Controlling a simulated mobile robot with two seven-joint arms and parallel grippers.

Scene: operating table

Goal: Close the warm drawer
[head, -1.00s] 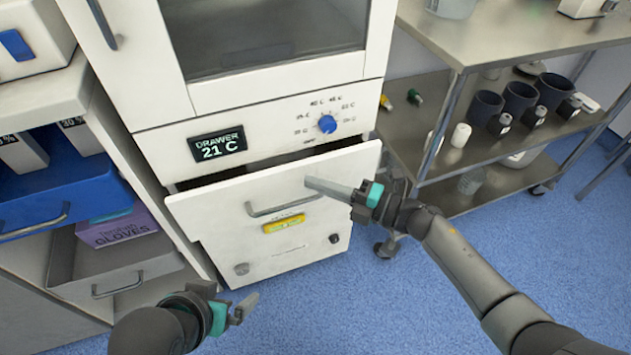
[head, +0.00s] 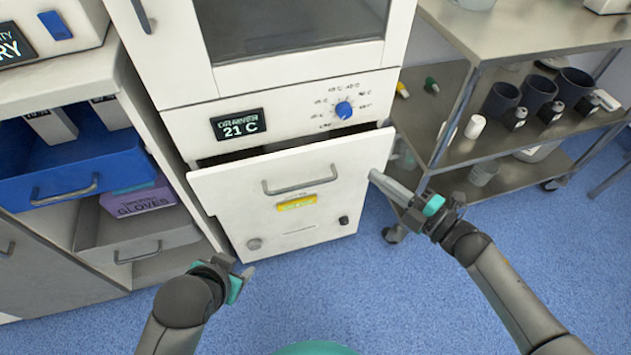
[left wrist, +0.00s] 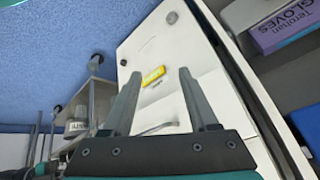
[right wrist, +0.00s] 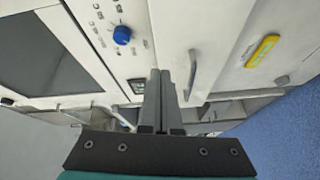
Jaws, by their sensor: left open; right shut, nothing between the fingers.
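The warm drawer (head: 235,195) is the white front under the cabinet's panel reading "DRAWER 21 C" (head: 240,126). It stands partly pulled out, with a dark gap (head: 270,150) above its top edge. It has a grey bar handle (head: 300,184) and a yellow label (head: 297,202). The drawer front also shows in the left wrist view (left wrist: 190,55) and the right wrist view (right wrist: 228,65). My right gripper (head: 374,177) is shut and empty near the front's right edge; I cannot tell whether it touches. My left gripper (head: 249,272) is open and empty, low in front of the cabinet.
A blue dial (head: 344,110) is on the panel. A steel cart (head: 470,110) with cups and bottles stands close on the right. On the left are an open blue drawer (head: 60,165) and a grey drawer (head: 140,235) with a purple glove box (head: 140,201). Blue floor in front is clear.

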